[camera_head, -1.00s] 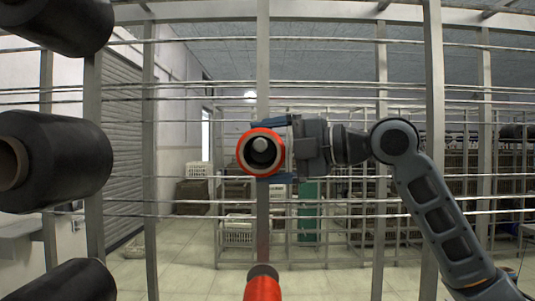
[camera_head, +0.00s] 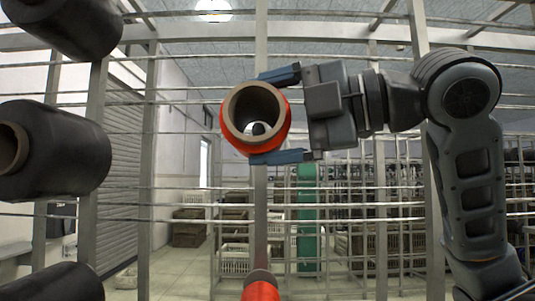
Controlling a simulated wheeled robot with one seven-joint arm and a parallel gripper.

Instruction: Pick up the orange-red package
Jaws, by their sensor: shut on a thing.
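An orange-red package (camera_head: 240,142) is a spool of thread with a brown cardboard core, its open end facing me at the centre. My gripper (camera_head: 264,119) comes in from the right and is shut on this package, one blue finger along its top and one along its underside. Through the hollow core I see a pale round peg end. I cannot tell whether the peg still reaches inside the core. A second orange-red package (camera_head: 261,291) shows at the bottom edge, mostly out of frame.
Several black spools, one of them in the middle (camera_head: 58,152), stick out from a post along the left side. A grey upright post (camera_head: 261,205) stands behind the held package. Thin horizontal rails cross the view. White crates (camera_head: 236,257) and racks stand farther back.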

